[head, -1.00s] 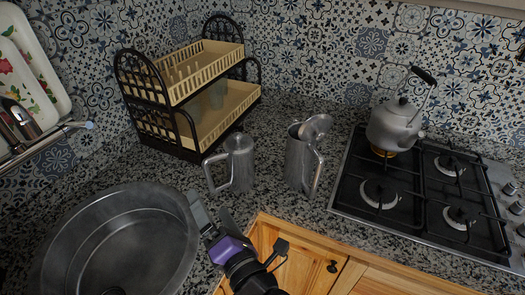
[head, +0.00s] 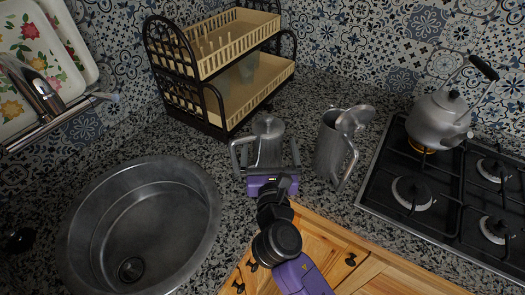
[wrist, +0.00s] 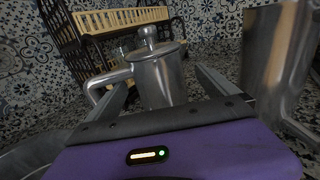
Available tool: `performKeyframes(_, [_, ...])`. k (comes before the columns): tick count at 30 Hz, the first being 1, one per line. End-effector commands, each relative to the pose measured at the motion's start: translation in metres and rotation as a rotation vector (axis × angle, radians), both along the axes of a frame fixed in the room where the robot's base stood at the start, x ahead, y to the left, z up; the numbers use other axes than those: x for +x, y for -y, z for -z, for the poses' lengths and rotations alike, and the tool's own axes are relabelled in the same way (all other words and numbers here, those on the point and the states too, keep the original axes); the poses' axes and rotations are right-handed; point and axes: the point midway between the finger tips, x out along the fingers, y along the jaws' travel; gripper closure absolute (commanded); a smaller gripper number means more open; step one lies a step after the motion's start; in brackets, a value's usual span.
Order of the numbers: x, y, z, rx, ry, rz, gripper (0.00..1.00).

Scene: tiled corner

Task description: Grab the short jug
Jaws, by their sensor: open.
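The short jug (head: 267,143) is a grey metal pot with a knobbed lid and a side handle, upright on the granite counter between the sink and the taller jug. It also shows in the wrist view (wrist: 160,78), straight ahead, with its handle at the left. My gripper (head: 267,158) is open, with one finger on each side of the short jug's body. In the wrist view the fingers (wrist: 165,95) flank its lower part; whether they touch it cannot be told. The jug's base is hidden behind my gripper.
A taller metal jug (head: 331,147) with its lid raised stands close to the right of my gripper. A two-tier dish rack (head: 220,120) is behind. The round sink (head: 205,215) is at left. A kettle (head: 437,118) sits on the gas hob (head: 383,180) at right.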

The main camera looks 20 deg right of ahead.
Motion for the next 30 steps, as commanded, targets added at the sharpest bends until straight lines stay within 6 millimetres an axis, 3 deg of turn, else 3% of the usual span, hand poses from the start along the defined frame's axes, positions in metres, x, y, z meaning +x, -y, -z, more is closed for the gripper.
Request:
performKeyframes(6, [0.025, 0.008, -0.001, 0.001, 0.000, 0.000, 0.02])
performKeyframes(14, [0.028, 0.009, -0.001, 0.002, 0.001, -0.001, 0.02])
performKeyframes(17, [0.028, 0.009, -0.001, 0.002, 0.001, -0.001, 0.18])
performKeyframes(27, [0.028, 0.008, 0.000, 0.002, 0.001, -0.001, 0.85])
performKeyframes(28, [0.028, 0.008, -0.002, 0.002, 0.003, -0.001, 0.86])
performKeyframes(29, [0.028, 0.008, -0.002, 0.002, 0.003, -0.001, 0.94])
performKeyframes(30, [0.028, 0.008, -0.002, 0.002, 0.003, -0.001, 0.94])
